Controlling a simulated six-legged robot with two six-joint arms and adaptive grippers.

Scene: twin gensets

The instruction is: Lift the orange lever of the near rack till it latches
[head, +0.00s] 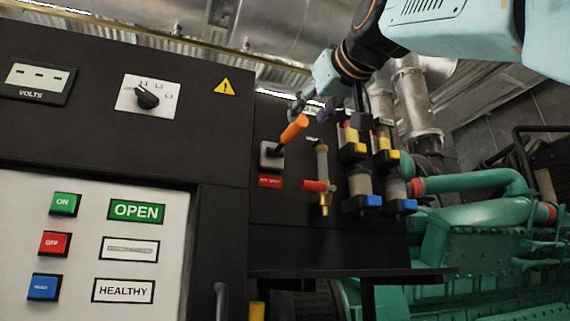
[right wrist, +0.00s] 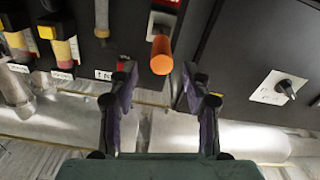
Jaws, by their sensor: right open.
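The orange lever (head: 294,129) sticks out from a grey plate (head: 271,154) on the black rack panel, its handle slanting up and right in the head view. A red label (head: 270,181) is below the plate. My right gripper (head: 313,107) is open just above and beyond the handle's end. In the right wrist view, the lever's round orange end (right wrist: 162,55) shows in the gap between the two dark fingers, nearer the tips; no contact shows. Whether the handle is inside the jaws in depth is hard to tell. My left gripper is not in view.
A sight glass with a red-handled brass valve (head: 322,185) and filter bowls with yellow and blue parts (head: 362,185) stand right of the lever. A black cabinet with a rotary switch (head: 147,97) is at left. Green engine pipework (head: 470,182) fills the right.

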